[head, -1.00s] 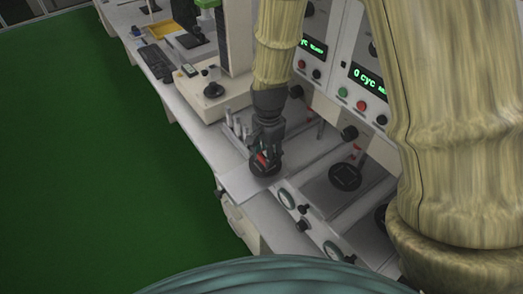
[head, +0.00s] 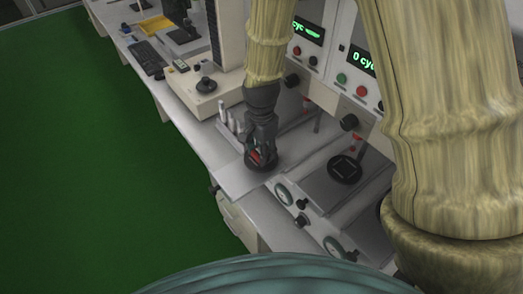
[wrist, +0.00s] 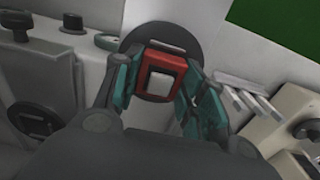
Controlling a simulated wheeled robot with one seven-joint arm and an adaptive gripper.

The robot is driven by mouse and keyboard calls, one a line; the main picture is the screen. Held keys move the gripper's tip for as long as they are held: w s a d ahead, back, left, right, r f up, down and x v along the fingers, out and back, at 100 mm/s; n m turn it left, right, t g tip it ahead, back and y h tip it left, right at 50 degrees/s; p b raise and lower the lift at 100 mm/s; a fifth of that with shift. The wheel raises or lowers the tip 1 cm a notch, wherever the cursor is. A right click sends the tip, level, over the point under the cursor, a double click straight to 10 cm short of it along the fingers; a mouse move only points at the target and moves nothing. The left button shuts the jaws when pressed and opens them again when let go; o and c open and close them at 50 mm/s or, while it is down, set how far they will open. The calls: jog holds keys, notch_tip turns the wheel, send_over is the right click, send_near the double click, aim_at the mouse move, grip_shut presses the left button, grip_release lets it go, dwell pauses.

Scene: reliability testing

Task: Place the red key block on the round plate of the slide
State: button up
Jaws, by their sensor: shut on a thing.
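My gripper (head: 261,155) is shut on the red key block (head: 256,156). In the wrist view the block (wrist: 161,75) is a red square frame with a pale square key on top, gripped between the teal fingers (wrist: 158,85). The black round plate of the slide (head: 264,168) is directly below it; in the wrist view the plate (wrist: 150,32) shows around the block's far side. The block lies over the plate's area. The fingers hide its underside, so I cannot tell whether it touches the plate.
A second black round plate (head: 345,170) is on the neighbouring station to the right. Small metal posts (head: 231,121) stand just left of my gripper. Control boxes with green displays (head: 308,30) rise behind. Gauges and knobs (head: 284,193) line the front.

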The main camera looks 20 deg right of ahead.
jog(key=shift+f, duration=0.25)
jog(key=shift+s+f, duration=0.2)
jog(key=shift+f, duration=0.05)
jog(key=shift+s+f, duration=0.15)
jog(key=shift+f, duration=0.05)
jog(key=o, duration=1)
jog(key=shift+f+b, duration=0.1)
jog(key=shift+b, duration=0.2)
jog(key=shift+o, duration=0.2)
jog(key=shift+w+f, duration=0.15)
jog(key=shift+w, duration=0.1)
jog(key=shift+r, duration=0.3)
jog(key=shift+w+r+p, duration=0.1)
jog(key=shift+r+p, duration=0.25)
jog(key=shift+r, duration=0.3)
notch_tip(320, 180, up, 12)
jog(key=b, duration=0.3)
jog(key=shift+b, duration=0.4)
